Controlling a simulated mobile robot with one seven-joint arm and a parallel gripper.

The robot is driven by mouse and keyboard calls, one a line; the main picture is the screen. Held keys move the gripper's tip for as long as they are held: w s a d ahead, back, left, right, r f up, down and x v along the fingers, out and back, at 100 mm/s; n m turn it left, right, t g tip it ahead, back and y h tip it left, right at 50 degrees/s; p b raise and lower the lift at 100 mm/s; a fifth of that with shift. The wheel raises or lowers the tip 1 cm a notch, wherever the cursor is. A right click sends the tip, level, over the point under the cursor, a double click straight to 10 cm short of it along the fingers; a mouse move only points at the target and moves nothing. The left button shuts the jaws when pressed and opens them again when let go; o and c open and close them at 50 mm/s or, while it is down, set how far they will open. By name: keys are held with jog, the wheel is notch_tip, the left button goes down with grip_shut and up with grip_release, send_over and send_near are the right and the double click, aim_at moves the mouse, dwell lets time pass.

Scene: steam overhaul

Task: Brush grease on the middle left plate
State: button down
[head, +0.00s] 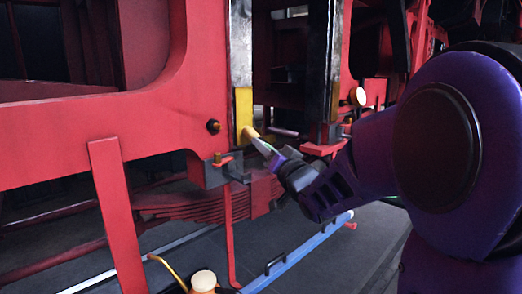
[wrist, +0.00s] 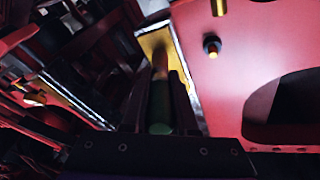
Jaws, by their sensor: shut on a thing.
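An upright metal plate (head: 241,50) lines the left side of the gap in the red frame. Its upper part is bare grey metal and its lower part is yellow (head: 243,108). My gripper (head: 278,162) is shut on a brush, coming from the lower right. The brush's tan bristle end (head: 251,132) is at the lower part of the yellow area; whether it touches cannot be told. In the wrist view the brush's green handle (wrist: 160,105) lies between the two fingers, its tip over the yellow face (wrist: 153,40).
A second upright metal plate (head: 333,70) stands across the gap to the right. The red frame (head: 150,130) surrounds the left plate, with a dark bolt (head: 213,126) beside it. A leaf spring (head: 190,205) and a blue rail (head: 300,250) lie below. An oil can (head: 203,281) stands at the bottom.

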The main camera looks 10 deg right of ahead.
jog(key=shift+f, duration=0.1)
notch_tip(320, 180, down, 4)
jog(key=b, duration=0.4)
jog(key=shift+w+a, duration=0.1)
jog(key=s+d, duration=0.3)
jog(key=s, duration=0.2)
jog(key=shift+d, duration=0.3)
dwell(0.5)
jog(key=shift+s+d, duration=0.85)
jog(key=shift+s, duration=0.3)
jog(key=shift+w, duration=0.15)
